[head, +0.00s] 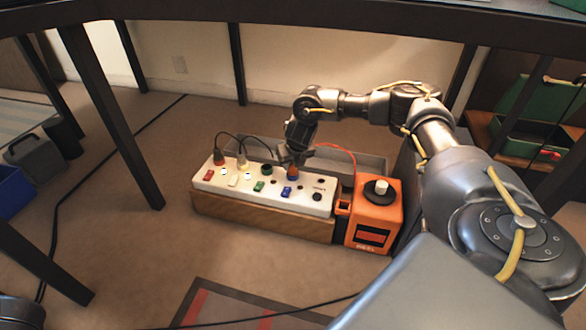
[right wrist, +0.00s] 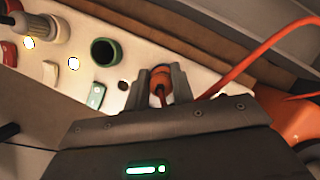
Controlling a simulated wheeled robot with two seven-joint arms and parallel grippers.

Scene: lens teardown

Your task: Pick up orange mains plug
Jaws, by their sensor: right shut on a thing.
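The orange mains plug (right wrist: 160,88) sits between the fingers of my right gripper (right wrist: 160,84) in the right wrist view. My right gripper is shut on it, and the fingers hide its sides. In the head view my right gripper (head: 293,160) points down over the white power strip (head: 230,184), at the blue-ringed socket (head: 292,178). The plug appears to be at that socket; I cannot tell whether it is fully seated. An orange cord (head: 335,148) runs from it to the right, towards the orange box (head: 375,215). My left gripper is not in view.
The green-ringed socket (right wrist: 104,52) is empty. Coloured switches line the strip's front. The strip rests on a wooden block (head: 260,217); a grey tray (head: 350,160) lies behind. Dark table legs (head: 110,115) stand left.

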